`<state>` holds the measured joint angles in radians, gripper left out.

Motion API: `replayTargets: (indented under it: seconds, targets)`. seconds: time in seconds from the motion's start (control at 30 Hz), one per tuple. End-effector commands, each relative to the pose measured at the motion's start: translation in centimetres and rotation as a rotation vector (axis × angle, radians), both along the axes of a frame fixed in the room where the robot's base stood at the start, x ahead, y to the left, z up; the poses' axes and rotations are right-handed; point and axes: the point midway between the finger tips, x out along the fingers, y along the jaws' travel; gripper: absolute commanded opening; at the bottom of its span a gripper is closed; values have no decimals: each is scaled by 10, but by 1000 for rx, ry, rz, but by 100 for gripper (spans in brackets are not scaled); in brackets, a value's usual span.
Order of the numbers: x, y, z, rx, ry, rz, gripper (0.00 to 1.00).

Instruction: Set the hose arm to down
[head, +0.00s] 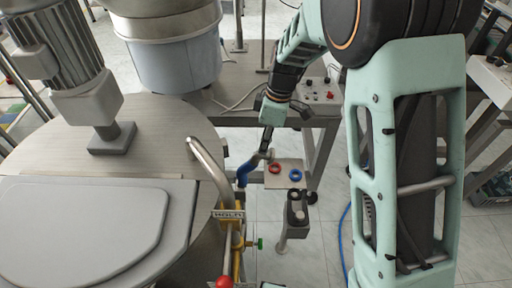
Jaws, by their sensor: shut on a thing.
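My gripper (265,151) is in the middle of the head view, pointing down beside the large round steel vessel. It is shut on the upper end of a curved blue handle (246,172). The handle slants down and left from the fingers toward the vessel's edge. I cannot tell for sure whether this blue handle is the hose arm or a part of it. A bent steel pipe (208,164) rises just left of it at the vessel's rim. The fingertips are small, and their exact contact is partly hidden.
A small plate with a red ring (275,168) and a blue ring (295,175) is right of the handle. Below are yellow fittings (237,216) and a red knob (224,282). A steel table (325,118) with a control box stands behind. Open floor lies at lower right.

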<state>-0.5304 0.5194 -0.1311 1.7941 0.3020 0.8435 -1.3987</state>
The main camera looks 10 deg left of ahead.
Motion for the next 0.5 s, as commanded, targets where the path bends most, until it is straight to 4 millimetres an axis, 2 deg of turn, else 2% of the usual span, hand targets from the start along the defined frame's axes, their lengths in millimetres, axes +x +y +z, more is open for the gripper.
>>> replayTargets:
  seconds: [0.03,0.5]
  targets:
    - [4,-9,-8,25,3,-10,0]
    - [16,-61,-38,259,60,-9,0]
